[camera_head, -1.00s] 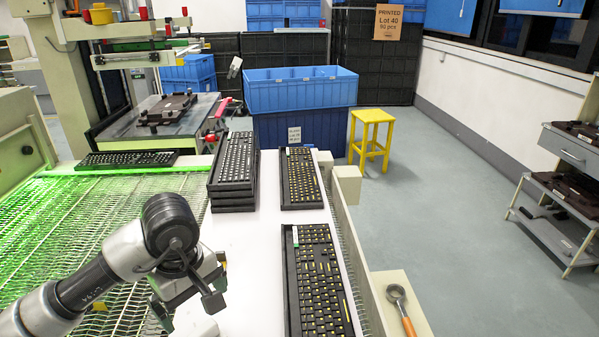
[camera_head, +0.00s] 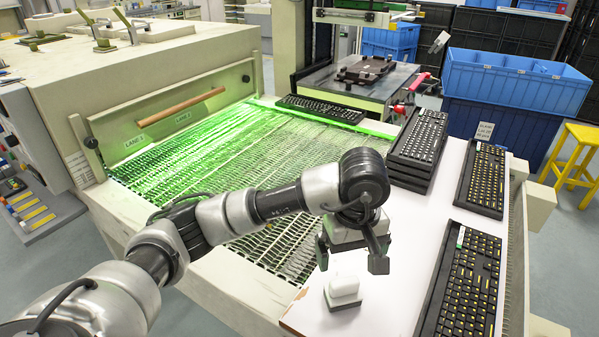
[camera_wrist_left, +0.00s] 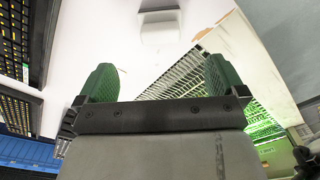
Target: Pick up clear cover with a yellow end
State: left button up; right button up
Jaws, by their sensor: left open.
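I cannot make out a clear cover with a yellow end for certain. Several short strips with yellow, white and blue parts (camera_head: 33,212) lie on a grey surface at the far left of the head view, too small to identify. My left gripper (camera_head: 350,257) is open and empty above the white table. In the left wrist view its two green fingers (camera_wrist_left: 160,80) stand wide apart with nothing between them. My right gripper is not in view.
A mesh conveyor (camera_head: 240,180) lit green runs out of a large beige machine (camera_head: 150,70). Black keyboards (camera_head: 465,280) lie along the table's right side, with a stack (camera_head: 418,145) behind. Blue crates (camera_head: 515,80) and a yellow stool (camera_head: 575,160) stand at the back right.

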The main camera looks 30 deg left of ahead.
aim_at(311, 153)
jog(key=i+j+z, duration=0.1)
jog(key=j+z, duration=0.35)
jog(key=j, duration=0.85)
jog(key=k+j+z, duration=0.1)
jog(key=j+z, duration=0.35)
jog(key=j, duration=0.8)
